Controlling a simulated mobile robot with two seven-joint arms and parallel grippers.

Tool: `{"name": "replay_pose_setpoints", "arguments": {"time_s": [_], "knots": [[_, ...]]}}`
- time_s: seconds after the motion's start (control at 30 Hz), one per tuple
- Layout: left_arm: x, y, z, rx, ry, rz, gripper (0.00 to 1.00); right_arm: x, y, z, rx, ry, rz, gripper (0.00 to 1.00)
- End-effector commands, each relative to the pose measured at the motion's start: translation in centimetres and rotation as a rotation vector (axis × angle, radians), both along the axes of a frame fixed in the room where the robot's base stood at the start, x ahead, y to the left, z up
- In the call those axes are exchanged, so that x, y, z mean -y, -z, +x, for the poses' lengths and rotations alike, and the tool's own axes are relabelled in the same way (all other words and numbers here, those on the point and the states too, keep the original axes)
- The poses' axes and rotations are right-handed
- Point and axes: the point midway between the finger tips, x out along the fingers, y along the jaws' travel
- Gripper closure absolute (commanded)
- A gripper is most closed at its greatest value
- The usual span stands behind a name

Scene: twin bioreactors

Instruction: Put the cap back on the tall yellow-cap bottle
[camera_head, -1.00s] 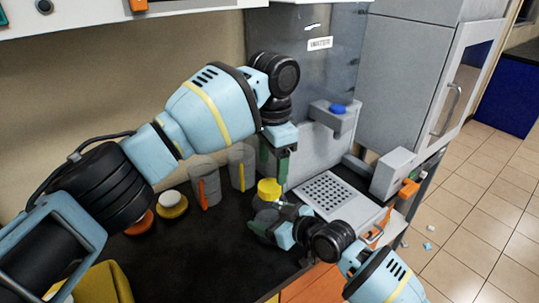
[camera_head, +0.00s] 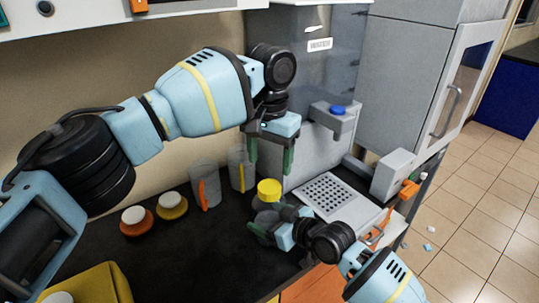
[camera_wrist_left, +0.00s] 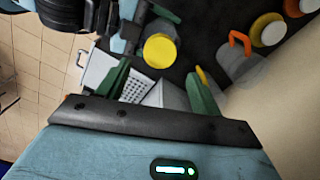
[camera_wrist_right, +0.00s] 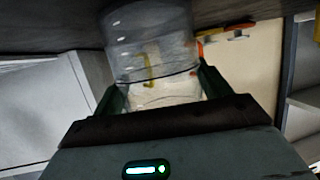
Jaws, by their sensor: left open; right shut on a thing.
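The clear bottle (camera_head: 266,208) stands upright on the black bench, with the yellow cap (camera_head: 269,188) sitting on its top. I cannot tell how tightly the cap sits. My right gripper (camera_head: 268,224) is shut around the bottle body; the bottle (camera_wrist_right: 150,45) also fills the space between its fingers in the right wrist view. My left gripper (camera_head: 271,162) is open and empty, a little above the cap and apart from it. In the left wrist view the yellow cap (camera_wrist_left: 160,49) shows beyond the open fingers.
Two clear beakers with an orange handle (camera_head: 202,190) and a yellow handle (camera_head: 241,170) stand behind left. White-topped orange (camera_head: 136,222) and yellow (camera_head: 171,206) containers stand farther left. A perforated grey plate (camera_head: 328,194) lies to the right. A yellow bin (camera_head: 95,285) is at front left.

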Motion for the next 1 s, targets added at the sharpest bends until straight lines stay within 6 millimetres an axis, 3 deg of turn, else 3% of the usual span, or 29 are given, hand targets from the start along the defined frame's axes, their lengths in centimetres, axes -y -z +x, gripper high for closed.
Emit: {"name": "replay_pose_setpoints", "arguments": {"time_s": [0.5,0.7,1.0], "knots": [[-0.1,6.6,0.0,-0.003,0.000,0.002,0.35,0.0,0.1,0.0,-0.001,0.000,-0.001,0.87],[0.0,7.7,0.0,-0.001,0.000,0.001,0.35,0.0,0.1,0.0,-0.001,0.000,-0.001,0.87],[0.0,7.7,0.0,-0.001,0.000,0.000,0.36,0.0,0.1,0.0,-0.001,0.000,-0.001,0.87]]}}
